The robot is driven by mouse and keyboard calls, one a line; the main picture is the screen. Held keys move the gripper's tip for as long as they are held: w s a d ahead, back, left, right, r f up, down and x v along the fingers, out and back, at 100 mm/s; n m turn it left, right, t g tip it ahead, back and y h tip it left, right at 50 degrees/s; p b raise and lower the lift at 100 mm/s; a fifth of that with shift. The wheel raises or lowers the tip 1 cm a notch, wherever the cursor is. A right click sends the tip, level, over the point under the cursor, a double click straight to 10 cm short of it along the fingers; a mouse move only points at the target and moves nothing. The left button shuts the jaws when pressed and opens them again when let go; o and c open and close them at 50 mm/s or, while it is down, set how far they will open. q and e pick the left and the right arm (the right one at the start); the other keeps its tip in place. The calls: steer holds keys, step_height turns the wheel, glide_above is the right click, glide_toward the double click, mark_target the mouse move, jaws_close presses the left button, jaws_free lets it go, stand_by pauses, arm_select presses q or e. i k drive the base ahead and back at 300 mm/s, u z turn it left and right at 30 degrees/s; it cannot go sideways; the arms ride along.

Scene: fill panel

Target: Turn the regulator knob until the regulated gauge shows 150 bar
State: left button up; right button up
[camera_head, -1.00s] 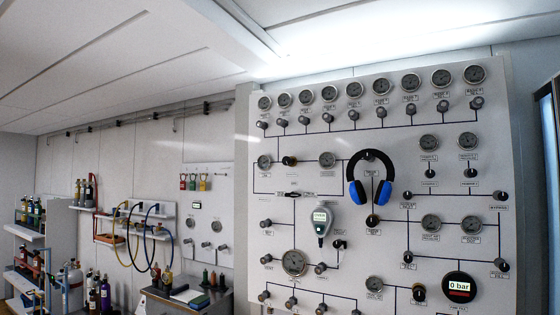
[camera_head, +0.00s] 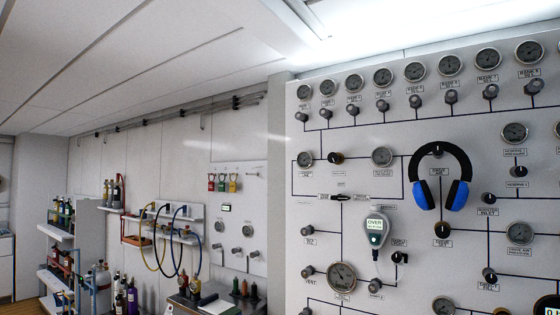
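A white panel (camera_head: 295,230) on the right carries many round gauges and black knobs joined by dark lines. Most labels are too blurred to read, so I cannot tell which knob is the regulator or which gauge is the regulated one. A black knob (camera_head: 442,230) sits below the hanging headphones. Another dark knob (camera_head: 335,158) sits between a left gauge (camera_head: 305,159) and a right gauge (camera_head: 382,157). A larger gauge (camera_head: 342,277) is lower down. The needle readings are too small to tell. Neither gripper is in view.
Blue and black headphones (camera_head: 461,194) and a handheld meter (camera_head: 376,238) showing "OVER" hang on the panel. Left are a smaller panel (camera_head: 252,185) with padlocks, a wall shelf (camera_head: 181,227) with blue and yellow hoses, and bottle racks (camera_head: 62,234).

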mark_target(332, 156)
steer(key=u, duration=0.1)
steer(key=i, duration=1.25)
steer(key=z, duration=0.65)
